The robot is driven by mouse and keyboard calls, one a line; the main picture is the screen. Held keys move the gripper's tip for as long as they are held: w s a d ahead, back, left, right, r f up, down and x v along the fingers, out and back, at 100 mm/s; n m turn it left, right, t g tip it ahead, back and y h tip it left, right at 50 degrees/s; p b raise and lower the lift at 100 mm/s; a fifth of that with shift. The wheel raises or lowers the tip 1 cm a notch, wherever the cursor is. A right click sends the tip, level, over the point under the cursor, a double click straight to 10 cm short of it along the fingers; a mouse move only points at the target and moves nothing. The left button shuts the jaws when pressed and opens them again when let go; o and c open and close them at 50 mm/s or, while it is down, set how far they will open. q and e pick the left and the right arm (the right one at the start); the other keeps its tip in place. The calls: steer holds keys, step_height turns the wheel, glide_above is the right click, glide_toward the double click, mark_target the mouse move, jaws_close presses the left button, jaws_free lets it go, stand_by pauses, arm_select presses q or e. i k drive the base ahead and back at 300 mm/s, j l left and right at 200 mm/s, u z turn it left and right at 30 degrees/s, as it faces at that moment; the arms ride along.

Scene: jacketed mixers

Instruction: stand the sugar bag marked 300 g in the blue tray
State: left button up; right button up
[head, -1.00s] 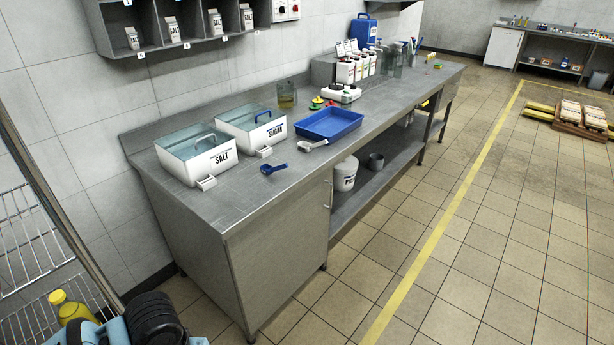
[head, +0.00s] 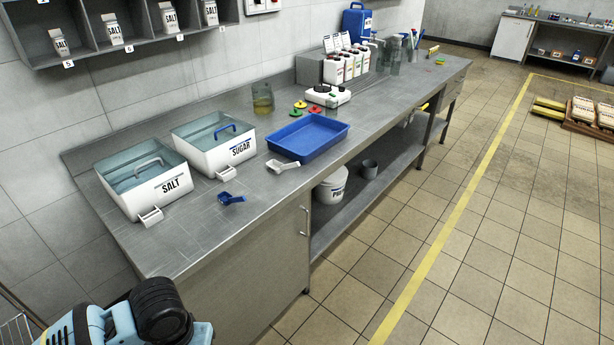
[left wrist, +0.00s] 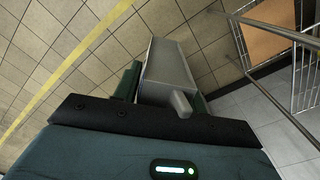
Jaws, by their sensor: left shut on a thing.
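The blue tray (head: 308,137) lies empty on the steel bench in the head view, right of the SUGAR bin (head: 214,147). In the left wrist view my left gripper (left wrist: 163,92) is shut, its green fingers on either side of a grey, box-shaped pack (left wrist: 168,68). No marking shows on this pack, so I cannot tell whether it is the 300 g sugar bag. The head view does not show the left gripper's fingers or the pack, only part of my arm at the bottom left. My right gripper is in neither view.
The SALT bin (head: 145,180) stands at the bench's near end. A blue scoop (head: 231,198) and a white scoop (head: 282,166) lie in front of the bins. A white scale (head: 328,96) stands behind the tray. A wall shelf (head: 128,45) holds salt cartons. The floor before the bench is clear.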

mark_target(309, 137)
steer(key=i+l, duration=0.6)
steer(key=i, duration=0.15)
steer(key=i+l, duration=0.65)
steer(key=i, duration=0.15)
